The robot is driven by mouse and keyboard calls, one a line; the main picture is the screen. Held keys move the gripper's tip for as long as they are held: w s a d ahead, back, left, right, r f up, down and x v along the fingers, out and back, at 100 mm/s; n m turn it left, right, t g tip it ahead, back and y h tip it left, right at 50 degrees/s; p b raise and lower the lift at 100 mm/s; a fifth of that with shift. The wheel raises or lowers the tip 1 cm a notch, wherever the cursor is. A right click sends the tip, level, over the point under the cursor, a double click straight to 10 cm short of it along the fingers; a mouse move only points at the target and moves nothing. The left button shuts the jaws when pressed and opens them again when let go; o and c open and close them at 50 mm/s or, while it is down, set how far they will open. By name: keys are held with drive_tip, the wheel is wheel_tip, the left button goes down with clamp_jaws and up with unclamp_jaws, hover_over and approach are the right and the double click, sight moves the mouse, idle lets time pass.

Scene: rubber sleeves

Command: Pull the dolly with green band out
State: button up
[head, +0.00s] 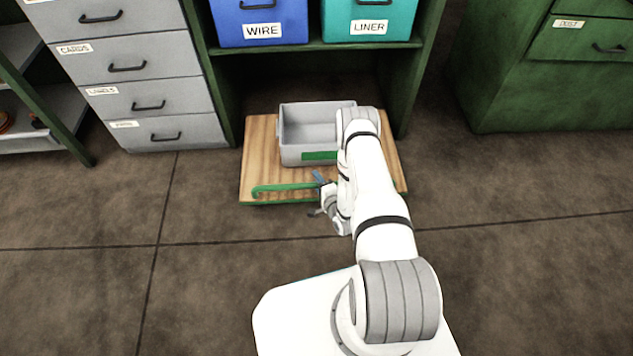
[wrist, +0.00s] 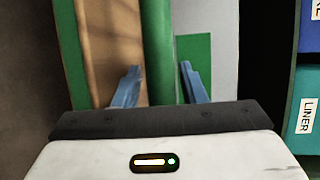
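The dolly (head: 262,150) is a low wooden platform with a green front edge, partly under the shelf unit. A green bar handle (head: 285,188) runs along its front; it also shows in the wrist view (wrist: 157,45), upright between my fingers. A grey open bin (head: 303,153) with a green label sits on the dolly and looks empty. My gripper (head: 319,193) is at the bar's middle. In the wrist view its blue fingers (wrist: 160,86) stand apart on either side of the bar, with a gap visible on the right. My arm hides the dolly's right part.
A blue WIRE bin (head: 259,14) and a teal LINER bin (head: 367,14) stand on the shelf above. Grey drawers (head: 135,69) are at left, a green cabinet (head: 545,90) at right. The floor (head: 200,280) in front is clear.

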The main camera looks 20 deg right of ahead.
drive_tip(key=shift+o, duration=0.3)
drive_tip(key=p+v, duration=0.2)
drive_tip(key=v, duration=0.5)
drive_tip(key=shift+s+p, duration=0.35)
drive_tip(key=shift+d, duration=0.1)
